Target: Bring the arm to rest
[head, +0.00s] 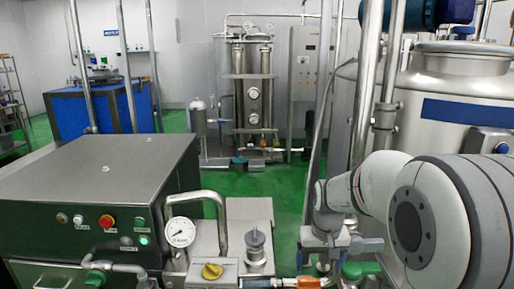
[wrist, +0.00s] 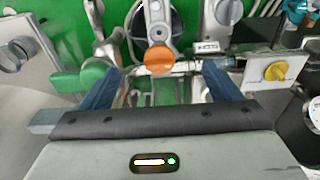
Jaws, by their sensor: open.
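My gripper (wrist: 160,69) is open in the wrist view, its two dark blue fingers spread wide apart. An orange knob (wrist: 158,60) on the pipework shows in the gap between the fingertips. I cannot tell how far it is from them, and nothing is held. In the head view my white and grey arm fills the lower right.
A steel cabinet (head: 95,180) with buttons stands at left. Beside it are a pressure gauge (head: 180,232) and a yellow knob (head: 212,271). A large steel tank (head: 450,130) stands behind my arm at right. Open green floor (head: 265,190) lies in the middle.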

